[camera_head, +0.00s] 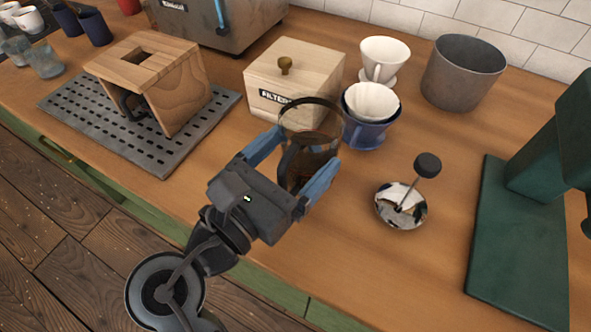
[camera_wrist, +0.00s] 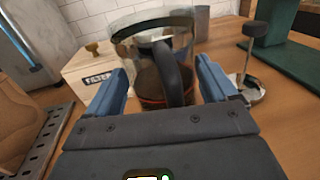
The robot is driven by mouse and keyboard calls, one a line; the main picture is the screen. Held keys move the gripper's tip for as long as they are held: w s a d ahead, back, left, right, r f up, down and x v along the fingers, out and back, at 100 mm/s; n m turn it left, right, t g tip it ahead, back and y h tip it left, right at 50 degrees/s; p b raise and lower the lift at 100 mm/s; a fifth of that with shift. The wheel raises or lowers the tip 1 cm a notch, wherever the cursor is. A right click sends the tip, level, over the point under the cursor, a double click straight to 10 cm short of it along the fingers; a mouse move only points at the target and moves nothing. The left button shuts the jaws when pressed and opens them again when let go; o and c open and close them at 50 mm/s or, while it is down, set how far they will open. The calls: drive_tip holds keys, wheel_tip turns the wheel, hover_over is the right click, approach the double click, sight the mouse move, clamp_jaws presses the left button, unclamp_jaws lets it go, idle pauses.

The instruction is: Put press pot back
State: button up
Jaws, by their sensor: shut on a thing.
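The press pot (camera_head: 309,116) is a glass beaker with a dark handle and brown liquid in its lower part. My gripper (camera_head: 291,168) is shut on it, with one blue finger on each side of the glass. The pot also shows in the wrist view (camera_wrist: 155,55), upright, its dark handle toward my gripper (camera_wrist: 162,92). Its base is hidden, so I cannot tell if it touches the counter. The plunger lid (camera_head: 402,205), a shiny disc with a rod and dark knob, lies on the counter to the right.
A wooden filter box (camera_head: 293,75) and a blue dripper (camera_head: 368,130) stand close behind the pot. A wooden stand (camera_head: 185,85) sits on a slotted grey tray (camera_head: 75,118) at left. A grey bin (camera_head: 462,72) and green machine (camera_head: 510,240) are at right.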

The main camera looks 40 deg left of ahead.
sight(291, 179)
drive_tip(key=shift+f, duration=1.85)
drive_tip(key=shift+f, duration=0.2)
drive_tip(key=o, duration=1.5)
drive_tip(key=shift+o, duration=0.2)
drive_tip(key=shift+s+r, duration=0.1)
drive_tip(key=shift+s, duration=0.15)
drive_tip(key=s+b, duration=0.1)
drive_tip(key=s, duration=1)
drive_tip(key=shift+s+d, duration=0.3)
drive_tip(key=shift+d, duration=0.1)
